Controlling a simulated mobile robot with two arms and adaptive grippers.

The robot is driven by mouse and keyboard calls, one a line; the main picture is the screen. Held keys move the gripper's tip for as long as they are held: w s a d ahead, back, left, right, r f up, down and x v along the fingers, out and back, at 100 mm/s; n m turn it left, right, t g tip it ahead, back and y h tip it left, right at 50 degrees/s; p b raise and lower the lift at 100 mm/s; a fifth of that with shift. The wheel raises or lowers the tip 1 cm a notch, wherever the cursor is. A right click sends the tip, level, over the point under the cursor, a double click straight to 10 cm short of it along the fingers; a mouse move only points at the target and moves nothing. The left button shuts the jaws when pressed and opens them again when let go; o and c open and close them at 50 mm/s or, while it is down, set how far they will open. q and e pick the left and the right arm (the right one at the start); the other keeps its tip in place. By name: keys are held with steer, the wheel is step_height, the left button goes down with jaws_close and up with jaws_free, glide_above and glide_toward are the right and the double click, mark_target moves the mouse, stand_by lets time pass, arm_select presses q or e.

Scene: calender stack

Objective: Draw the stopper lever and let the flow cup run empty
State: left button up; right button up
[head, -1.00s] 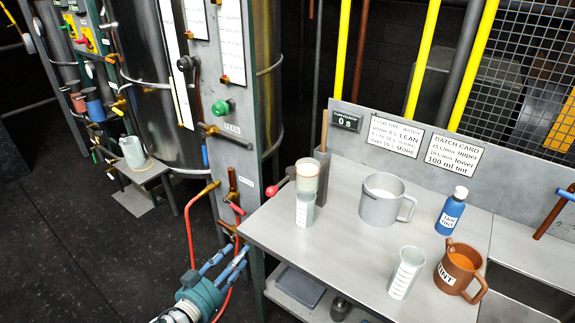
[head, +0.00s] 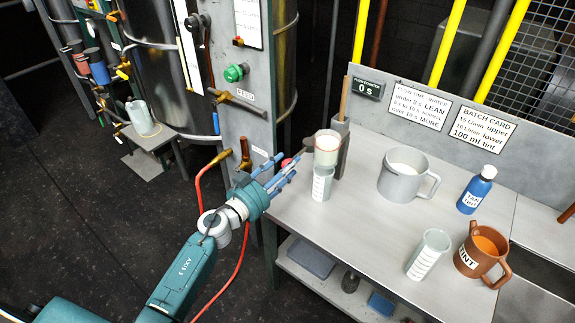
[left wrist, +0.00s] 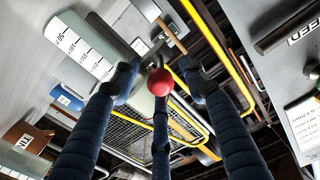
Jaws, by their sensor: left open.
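The flow cup (head: 327,147), a pale cup with whitish contents, is held on a grey post (head: 342,150) at the left end of the bench. A clear graduated beaker (head: 322,184) stands beneath it. The red knob of the stopper lever (head: 287,162) sticks out left of the cup, partly hidden behind my fingers. My left gripper (head: 284,176) is open at the bench's left edge, its fingers pointing toward the lever. In the left wrist view the red knob (left wrist: 160,82) lies between the spread fingers. Contact cannot be told. My right gripper is out of view.
The bench (head: 350,215) holds a grey jug (head: 399,180), a blue bottle (head: 475,189), a second graduated beaker (head: 428,254) and a brown TINT jug (head: 482,254). The flow counter (head: 368,88) reads 0 s. A panel with valves (head: 236,72) stands left of the bench.

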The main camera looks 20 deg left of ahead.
arm_select(q)
steer(key=shift+w+d, duration=0.2)
steer(key=shift+w, duration=0.2)
steer(key=shift+c, duration=0.5)
jaws_close()
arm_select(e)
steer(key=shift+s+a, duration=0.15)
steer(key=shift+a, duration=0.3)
